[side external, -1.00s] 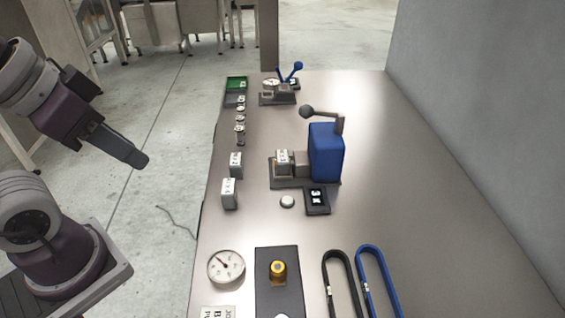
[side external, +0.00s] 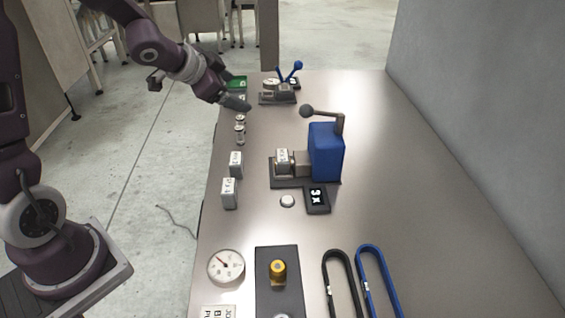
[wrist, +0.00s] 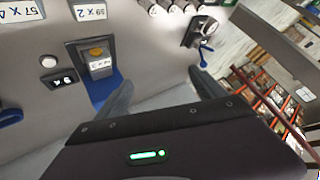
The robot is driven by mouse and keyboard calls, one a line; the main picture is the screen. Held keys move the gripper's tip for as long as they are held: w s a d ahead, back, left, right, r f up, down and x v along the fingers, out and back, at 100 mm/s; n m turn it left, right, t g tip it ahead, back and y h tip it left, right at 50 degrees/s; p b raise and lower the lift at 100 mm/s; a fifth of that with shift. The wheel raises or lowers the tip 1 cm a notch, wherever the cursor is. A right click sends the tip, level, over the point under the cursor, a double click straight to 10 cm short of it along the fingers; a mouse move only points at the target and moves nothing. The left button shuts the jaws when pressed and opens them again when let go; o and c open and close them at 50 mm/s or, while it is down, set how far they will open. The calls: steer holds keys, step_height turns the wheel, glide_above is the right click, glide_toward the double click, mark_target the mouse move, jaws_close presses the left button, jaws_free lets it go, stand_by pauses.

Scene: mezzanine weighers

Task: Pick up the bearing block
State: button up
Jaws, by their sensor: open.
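Several grey blocks with white labels are in view; I cannot tell for sure which is the bearing block. Two stand near the table's left edge in the side view: a farther block (side external: 236,164) and a nearer block (side external: 229,193). In the wrist view, they appear as a block marked 59 x 2 (wrist: 89,9) and one marked 57 x 4 (wrist: 18,12). A third labelled block (side external: 283,160) sits on the blue press's base; it also shows in the wrist view (wrist: 100,66). My gripper (side external: 240,106) is open, above the table's left side, beyond these blocks. Its fingers (wrist: 163,92) hold nothing.
The blue press (side external: 326,152) with its lever stands mid-table, with a display (side external: 317,199) and white button (side external: 287,201) in front. Small metal cylinders (side external: 240,132) line the left edge. A gauge station (side external: 277,97) is at the back. The table's right side is clear.

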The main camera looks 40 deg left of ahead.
step_height(320, 180, down, 7)
steer(key=w+m+h, duration=0.2)
steer(key=w+h, duration=0.1)
steer(key=m+h, duration=0.2)
steer(key=h, duration=0.5)
glide_toward(277, 159)
steer(key=w+f, duration=0.2)
steer(key=w, duration=0.1)
steer(key=shift+w+d+f, duration=0.1)
steer(key=shift+d+f, duration=0.1)
steer(key=shift+d, duration=0.2)
steer(key=x, duration=0.7)
steer(key=shift+f, duration=0.15)
steer(key=c, duration=1.7)
jaws_close()
steer(key=s+a+r+n+t+y, duration=0.1)
steer(key=s+r+n+y, duration=0.1)
steer(key=r, duration=0.8)
steer(key=s+a+r+n+t+y, duration=0.1)
steer(key=s+r+n+t+y, duration=0.1)
steer(key=s+r, duration=0.4)
step_height(277, 159, up, 4)
steer(key=shift+s+a+f+n+y, duration=0.1)
steer(key=shift+s+a+n+y, duration=0.1)
steer(key=shift+n+y, duration=0.6)
